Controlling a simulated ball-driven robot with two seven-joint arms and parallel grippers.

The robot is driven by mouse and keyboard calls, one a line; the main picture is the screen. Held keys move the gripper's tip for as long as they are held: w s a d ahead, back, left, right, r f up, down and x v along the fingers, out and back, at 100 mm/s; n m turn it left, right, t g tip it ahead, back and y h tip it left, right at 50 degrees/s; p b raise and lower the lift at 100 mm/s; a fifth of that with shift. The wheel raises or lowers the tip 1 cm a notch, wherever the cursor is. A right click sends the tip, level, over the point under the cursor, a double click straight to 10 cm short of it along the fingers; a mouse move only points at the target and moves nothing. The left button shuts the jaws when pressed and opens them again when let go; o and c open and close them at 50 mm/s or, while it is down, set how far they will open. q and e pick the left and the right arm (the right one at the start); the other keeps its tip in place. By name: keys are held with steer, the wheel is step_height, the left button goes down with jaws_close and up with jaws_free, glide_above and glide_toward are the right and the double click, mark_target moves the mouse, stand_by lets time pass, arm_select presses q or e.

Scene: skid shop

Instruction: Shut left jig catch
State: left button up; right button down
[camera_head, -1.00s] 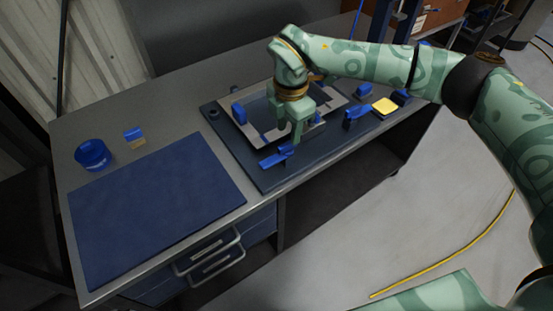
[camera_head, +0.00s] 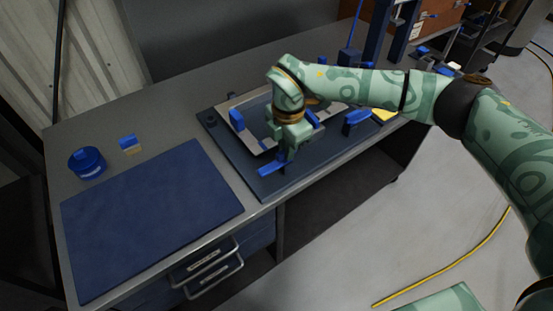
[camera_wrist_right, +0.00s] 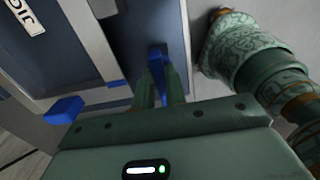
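The jig, a dark base plate (camera_head: 233,153) with a pale frame (camera_head: 256,147) on it, lies on the workbench. The left jig catch (camera_head: 268,170) is a blue lever at the plate's front edge, partly hidden by my right gripper (camera_head: 284,157). In the right wrist view the blue catch (camera_wrist_right: 157,67) stands between my two fingers (camera_wrist_right: 160,92), which appear closed against its sides. The other blue catch (camera_head: 357,119) sits farther right along the front edge. My left gripper is not in view.
A blue mat (camera_head: 150,215) covers the bench's left front. A blue round container (camera_head: 87,163) and a small blue-and-tan block (camera_head: 129,143) stand behind it. A blue block (camera_head: 237,119) rises at the frame's left side. A yellow pad (camera_head: 384,115) lies right.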

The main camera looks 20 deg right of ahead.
steer(key=shift+r+m+p, duration=0.2)
steer(key=shift+m+p, duration=1.4)
steer(key=shift+m, duration=0.4)
steer(key=shift+f+m, duration=0.2)
steer(key=shift+m, duration=0.1)
